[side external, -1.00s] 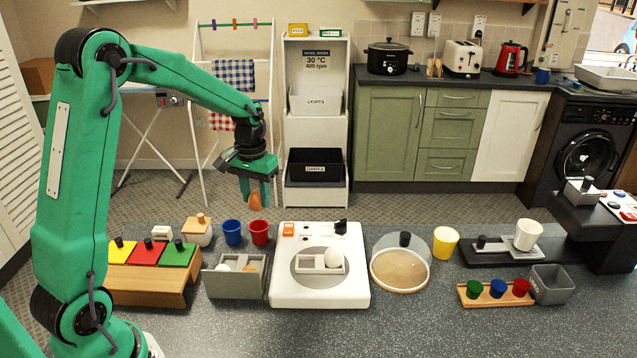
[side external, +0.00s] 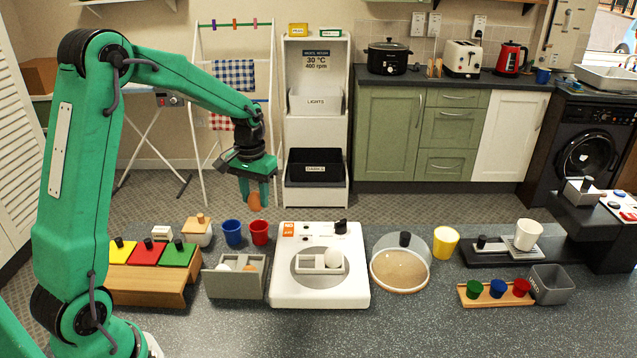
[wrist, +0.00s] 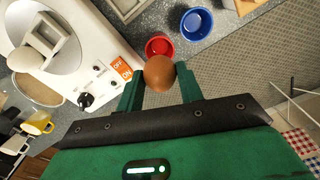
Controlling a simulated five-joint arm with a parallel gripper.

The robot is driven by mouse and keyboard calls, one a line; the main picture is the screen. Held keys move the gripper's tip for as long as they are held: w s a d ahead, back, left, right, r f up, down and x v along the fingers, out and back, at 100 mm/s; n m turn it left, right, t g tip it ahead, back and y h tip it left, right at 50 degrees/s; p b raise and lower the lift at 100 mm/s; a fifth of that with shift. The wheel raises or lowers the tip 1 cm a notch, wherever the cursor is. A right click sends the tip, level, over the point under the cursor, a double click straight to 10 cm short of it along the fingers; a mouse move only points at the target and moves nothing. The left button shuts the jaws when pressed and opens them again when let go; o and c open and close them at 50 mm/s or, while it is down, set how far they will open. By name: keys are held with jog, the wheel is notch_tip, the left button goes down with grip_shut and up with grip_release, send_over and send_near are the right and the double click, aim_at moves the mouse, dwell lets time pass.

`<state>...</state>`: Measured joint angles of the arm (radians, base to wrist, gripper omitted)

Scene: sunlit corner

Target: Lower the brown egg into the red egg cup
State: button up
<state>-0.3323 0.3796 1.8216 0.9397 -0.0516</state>
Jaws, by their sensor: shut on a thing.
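My gripper (side external: 258,194) is shut on the brown egg (side external: 256,202), which hangs between its fingertips in the air above the worktop. In the wrist view the egg (wrist: 159,73) sits between the two green fingers (wrist: 160,88). A small red cup (side external: 521,287) stands at the right end of a wooden rack, far to the right of the gripper. A larger red cup (side external: 260,232) stands below the gripper; it also shows in the wrist view (wrist: 158,46), partly hidden by the egg.
A blue cup (side external: 232,232) stands left of the larger red one. A white appliance (side external: 320,292) holds a white egg (side external: 333,258) in a grey tray. A grey box (side external: 236,286), a clear dome (side external: 416,258) and a yellow cup (side external: 445,242) stand nearby. The front worktop is clear.

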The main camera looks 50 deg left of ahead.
jog(key=shift+f, duration=0.25)
jog(key=shift+f, duration=0.95)
jog(key=shift+f, duration=2.1)
dwell(2.1)
jog(key=o, duration=0.7)
jog(key=shift+o, duration=0.2)
jog(key=shift+r, duration=3.95)
